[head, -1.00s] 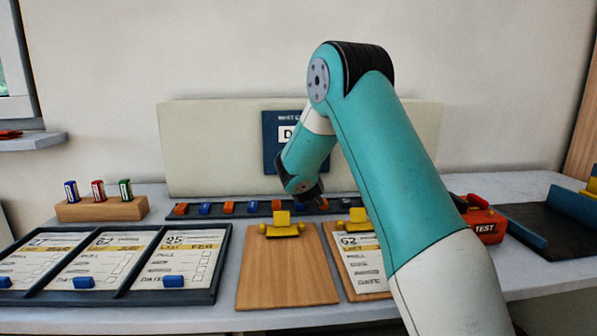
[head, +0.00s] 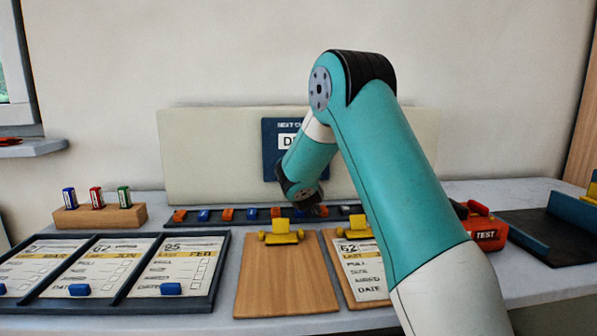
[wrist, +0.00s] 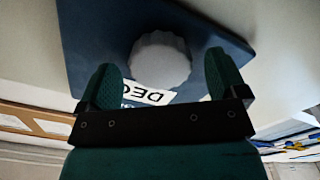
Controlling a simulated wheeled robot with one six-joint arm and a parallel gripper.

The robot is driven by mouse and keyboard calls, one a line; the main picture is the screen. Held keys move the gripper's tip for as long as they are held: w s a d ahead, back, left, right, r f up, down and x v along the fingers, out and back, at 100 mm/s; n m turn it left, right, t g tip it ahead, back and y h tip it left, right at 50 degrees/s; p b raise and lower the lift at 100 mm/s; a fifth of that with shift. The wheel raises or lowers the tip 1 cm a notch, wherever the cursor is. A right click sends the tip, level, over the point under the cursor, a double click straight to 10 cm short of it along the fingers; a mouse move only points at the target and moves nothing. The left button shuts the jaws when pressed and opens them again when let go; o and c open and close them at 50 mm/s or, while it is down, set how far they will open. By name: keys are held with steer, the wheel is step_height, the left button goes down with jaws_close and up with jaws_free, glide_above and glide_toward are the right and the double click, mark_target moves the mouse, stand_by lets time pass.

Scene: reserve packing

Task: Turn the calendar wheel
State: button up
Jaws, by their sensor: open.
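The calendar wheel (wrist: 160,58) is a pale grey, ridged round knob on a dark blue panel (wrist: 88,40). Beside the knob, a white window on the panel reads "DEC" (wrist: 145,94). In the head view the panel (head: 269,155) is on the upright cream board, partly covered by my arm, and the knob is hidden. My gripper (wrist: 159,66) is open and faces the panel. Its two dark green fingers appear on either side of the knob, with a gap on each side. The depth between fingertips and knob is hard to tell.
The cream board (head: 205,155) stands at the back of the bench. In front lie a strip of red and blue pieces (head: 228,215), a clipboard (head: 285,280) and a tray of cards (head: 215,285). An orange "TEST" device (head: 485,232) is to the right.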

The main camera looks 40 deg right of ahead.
steer(key=b+v, duration=0.5)
steer(key=v, duration=1.2)
steer(key=shift+s+a, duration=0.15)
steer(key=shift+s, duration=0.05)
